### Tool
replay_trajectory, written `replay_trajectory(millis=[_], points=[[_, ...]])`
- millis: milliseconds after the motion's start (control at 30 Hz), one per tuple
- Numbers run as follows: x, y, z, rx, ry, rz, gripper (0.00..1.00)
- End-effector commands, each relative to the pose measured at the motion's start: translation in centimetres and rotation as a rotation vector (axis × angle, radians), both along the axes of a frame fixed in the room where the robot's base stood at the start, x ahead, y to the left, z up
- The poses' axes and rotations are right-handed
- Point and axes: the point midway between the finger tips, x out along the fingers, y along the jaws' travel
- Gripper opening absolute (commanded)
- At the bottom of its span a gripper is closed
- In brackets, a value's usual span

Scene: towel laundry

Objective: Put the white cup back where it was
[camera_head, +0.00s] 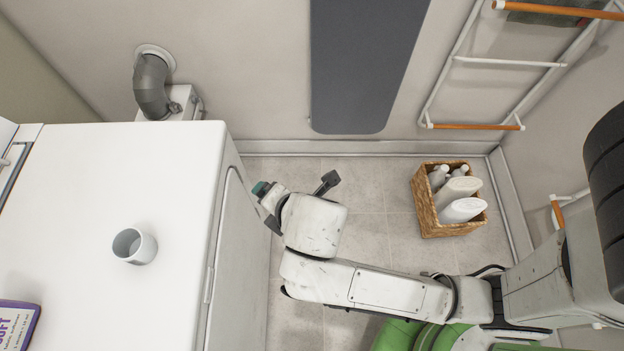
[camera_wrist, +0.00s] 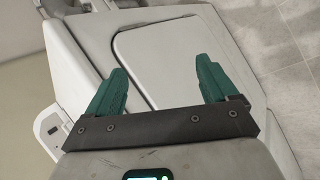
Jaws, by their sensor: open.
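The white cup (camera_head: 134,246) stands on the white top of the washing machine (camera_head: 110,190), left of the middle in the head view. Its dark opening shows, and nothing touches it. My gripper (camera_head: 262,190) is to the right of the machine's edge, apart from the cup. In the wrist view my gripper (camera_wrist: 160,92) has its two green fingers spread wide with nothing between them. The machine's front panel (camera_wrist: 175,50) lies beyond the fingers there. The cup does not show in the wrist view.
A purple box (camera_head: 18,324) lies at the machine top's lower left. A wicker basket (camera_head: 428,208) with several bottles sits on the floor (camera_head: 360,195) at the right. A grey pipe (camera_head: 152,86) and a grey board (camera_head: 365,65) are at the back wall. A rack (camera_head: 510,62) hangs upper right.

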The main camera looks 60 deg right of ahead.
Motion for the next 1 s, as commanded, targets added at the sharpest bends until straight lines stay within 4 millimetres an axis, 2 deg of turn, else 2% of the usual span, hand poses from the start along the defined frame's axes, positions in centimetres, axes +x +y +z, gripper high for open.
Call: replay_trajectory(millis=[33, 200, 300, 433, 533, 633, 900, 1000], points=[[-1.2, -1.9, -0.8, 0.091, 0.034, -0.163, 0.86], [-5.7, -6.0, -3.2, 0.379, 0.135, -0.725, 0.86], [-8.4, -7.4, -4.0, 0.507, 0.181, -1.025, 0.86], [-10.9, -8.3, -4.6, 0.613, 0.22, -1.316, 0.86], [-12.1, -8.5, -4.8, 0.654, 0.237, -1.45, 0.86], [-12.5, -8.6, -4.9, 0.671, 0.245, -1.507, 0.86], [-12.6, -8.6, -4.9, 0.673, 0.245, -1.515, 0.86], [-12.5, -8.6, -4.9, 0.673, 0.244, -1.513, 0.79]])
